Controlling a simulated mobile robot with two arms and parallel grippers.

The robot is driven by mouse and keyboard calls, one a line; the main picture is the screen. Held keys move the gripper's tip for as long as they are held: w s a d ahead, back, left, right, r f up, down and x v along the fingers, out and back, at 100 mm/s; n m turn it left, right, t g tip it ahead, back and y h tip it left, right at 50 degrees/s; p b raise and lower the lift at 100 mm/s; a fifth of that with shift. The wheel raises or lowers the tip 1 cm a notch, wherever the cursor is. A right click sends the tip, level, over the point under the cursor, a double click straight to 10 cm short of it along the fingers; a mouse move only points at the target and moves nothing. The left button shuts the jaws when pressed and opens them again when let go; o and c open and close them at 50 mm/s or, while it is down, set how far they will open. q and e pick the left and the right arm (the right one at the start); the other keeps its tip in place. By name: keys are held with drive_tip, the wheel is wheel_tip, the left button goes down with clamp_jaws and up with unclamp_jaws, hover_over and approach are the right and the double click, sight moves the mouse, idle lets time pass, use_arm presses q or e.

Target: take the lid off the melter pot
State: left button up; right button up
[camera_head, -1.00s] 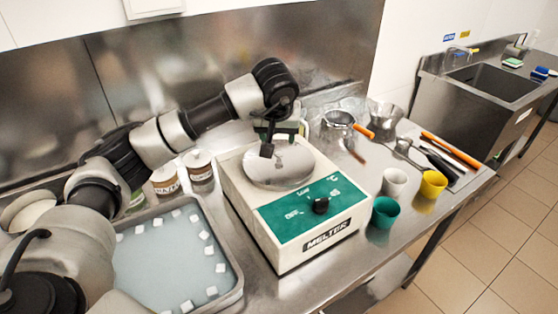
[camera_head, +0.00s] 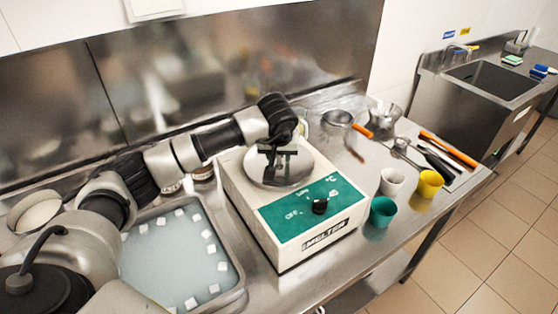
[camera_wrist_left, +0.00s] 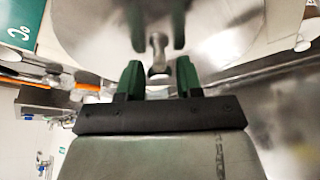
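The melter (camera_head: 270,225) is a white box with a green front panel and a dark knob, standing on the steel counter. Its round shiny metal lid (camera_head: 300,172) sits on top of the pot, and the lid also fills the upper part of the left wrist view (camera_wrist_left: 215,30). In that view the lid's small metal knob (camera_wrist_left: 158,50) lies just beyond and between my left gripper's green fingertips (camera_wrist_left: 158,66). The fingers are apart, not touching the knob. In the head view my left gripper (camera_head: 277,158) is low over the lid. My right gripper is out of view.
A tray (camera_head: 236,262) with white cubes in pale liquid lies left of the melter. Green (camera_head: 383,212), white (camera_head: 392,180) and yellow (camera_head: 430,183) cups stand to its right. Orange- and black-handled tools and metal bowls lie behind them. A steel wall panel backs the counter.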

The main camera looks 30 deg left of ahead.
use_arm(q)
clamp_jaws()
drive_tip(key=shift+r, duration=0.1)
